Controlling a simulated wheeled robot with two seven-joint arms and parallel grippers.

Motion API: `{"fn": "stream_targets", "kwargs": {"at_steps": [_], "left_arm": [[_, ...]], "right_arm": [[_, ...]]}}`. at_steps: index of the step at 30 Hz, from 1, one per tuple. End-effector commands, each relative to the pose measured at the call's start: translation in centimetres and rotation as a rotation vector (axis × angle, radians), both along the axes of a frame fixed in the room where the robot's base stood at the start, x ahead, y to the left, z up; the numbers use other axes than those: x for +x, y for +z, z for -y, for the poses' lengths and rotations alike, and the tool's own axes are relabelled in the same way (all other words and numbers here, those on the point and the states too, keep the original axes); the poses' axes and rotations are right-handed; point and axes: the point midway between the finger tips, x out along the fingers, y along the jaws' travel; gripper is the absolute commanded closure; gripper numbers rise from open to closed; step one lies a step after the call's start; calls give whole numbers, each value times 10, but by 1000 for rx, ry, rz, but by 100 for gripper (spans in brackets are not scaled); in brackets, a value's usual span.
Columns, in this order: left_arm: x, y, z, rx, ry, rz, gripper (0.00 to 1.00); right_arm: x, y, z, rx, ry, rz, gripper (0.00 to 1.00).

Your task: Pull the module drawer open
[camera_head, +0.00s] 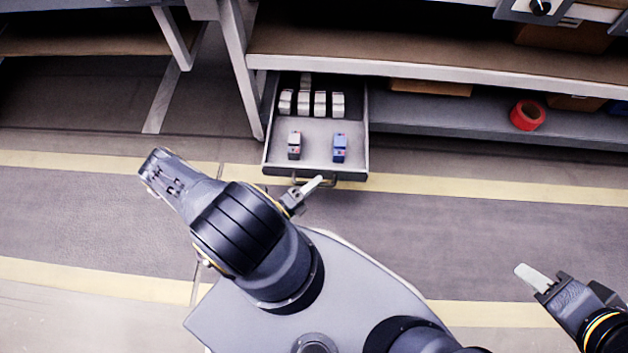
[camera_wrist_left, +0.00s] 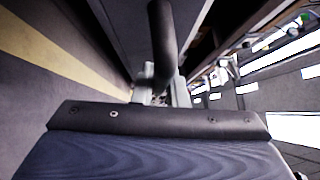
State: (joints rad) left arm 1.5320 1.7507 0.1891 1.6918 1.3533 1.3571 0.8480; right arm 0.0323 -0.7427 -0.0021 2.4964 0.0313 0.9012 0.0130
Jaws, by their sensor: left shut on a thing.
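The module drawer (camera_head: 316,158) is pulled out from under the bench in the head view, with its inside exposed. Several white modules (camera_head: 304,104) stand in a row at its back. A grey-white module (camera_head: 294,146) and a blue module (camera_head: 340,148) sit nearer its front. My left gripper (camera_head: 312,185) is at the handle on the drawer's front face, shut on it. In the left wrist view the dark handle (camera_wrist_left: 163,45) runs between the fingers (camera_wrist_left: 160,92). My right gripper (camera_head: 532,277) is at the lower right, away from the drawer; its finger gap cannot be made out.
A red tape roll (camera_head: 527,115) rests on the lower shelf (camera_head: 440,118) to the right of the drawer. A bench leg (camera_head: 240,70) stands just left of the drawer. The floor in front, with yellow stripes (camera_head: 480,190), is clear between my two grippers.

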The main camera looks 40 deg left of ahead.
Motion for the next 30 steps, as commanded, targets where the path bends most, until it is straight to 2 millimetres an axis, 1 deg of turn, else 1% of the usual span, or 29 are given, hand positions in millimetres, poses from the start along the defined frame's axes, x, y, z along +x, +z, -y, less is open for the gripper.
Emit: {"fn": "stream_targets", "kwargs": {"at_steps": [4,5,9,17,20,23,30], "left_arm": [[0,0,0,1,-2,-1,100],[0,0,0,1,-2,-1,85],[0,0,0,1,-2,-1,66],[0,0,0,0,-1,-1,66],[-5,-1,-2,1,1,-2,66],[-17,-2,-5,2,2,-4,66],[-57,-8,-15,1,2,-3,66]], "right_arm": [[0,0,0,0,0,0,64],[0,0,0,0,0,0,64],[0,0,0,0,0,0,64],[0,0,0,0,0,0,64],[0,1,0,0,0,0,64],[0,4,0,0,0,0,64],[0,10,0,0,0,0,64]]}}
